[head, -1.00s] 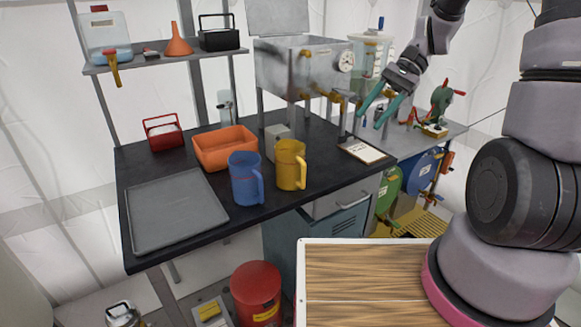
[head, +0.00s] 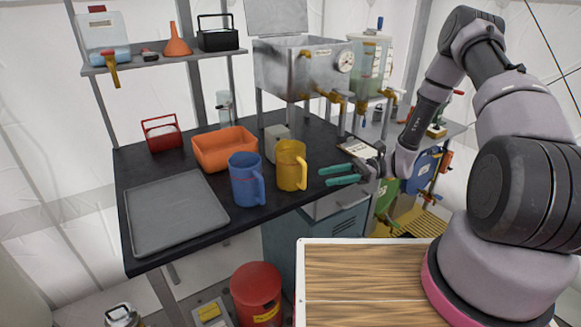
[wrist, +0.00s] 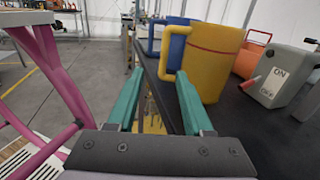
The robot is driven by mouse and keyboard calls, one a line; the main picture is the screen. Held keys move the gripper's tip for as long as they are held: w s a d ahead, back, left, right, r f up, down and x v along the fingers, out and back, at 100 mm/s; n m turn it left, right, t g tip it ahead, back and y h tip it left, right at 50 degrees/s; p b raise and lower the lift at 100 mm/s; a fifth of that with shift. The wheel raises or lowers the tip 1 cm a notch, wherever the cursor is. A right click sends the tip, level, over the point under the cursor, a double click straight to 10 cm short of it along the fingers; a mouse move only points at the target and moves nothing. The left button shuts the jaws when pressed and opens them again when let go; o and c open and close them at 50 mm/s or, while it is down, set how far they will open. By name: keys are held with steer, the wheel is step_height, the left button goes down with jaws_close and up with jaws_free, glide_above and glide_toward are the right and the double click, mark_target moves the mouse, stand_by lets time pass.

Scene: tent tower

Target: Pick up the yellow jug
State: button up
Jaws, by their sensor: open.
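The yellow jug (head: 290,165) stands upright on the black tabletop, with its handle toward the right in the head view. In the wrist view the yellow jug (wrist: 212,62) is close ahead, right of centre, its handle toward the left. My gripper (head: 322,176) is open and empty, just right of the jug, fingers pointing at its handle side. In the wrist view my gripper's green fingers (wrist: 158,80) are apart, and the handle is beyond and between their tips. I cannot tell whether a finger touches the jug.
A blue jug (head: 246,180) stands just left of the yellow one. An orange bin (head: 225,150), a grey tray (head: 175,213) and a grey switch box (wrist: 290,78) are also on the black table (head: 290,205). A steel tank (head: 300,68) stands behind.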

mark_target(304, 186)
steer(key=x, duration=0.8)
steer(key=shift+w+a+f, duration=0.15)
steer(key=shift+w, duration=0.15)
jaws_close()
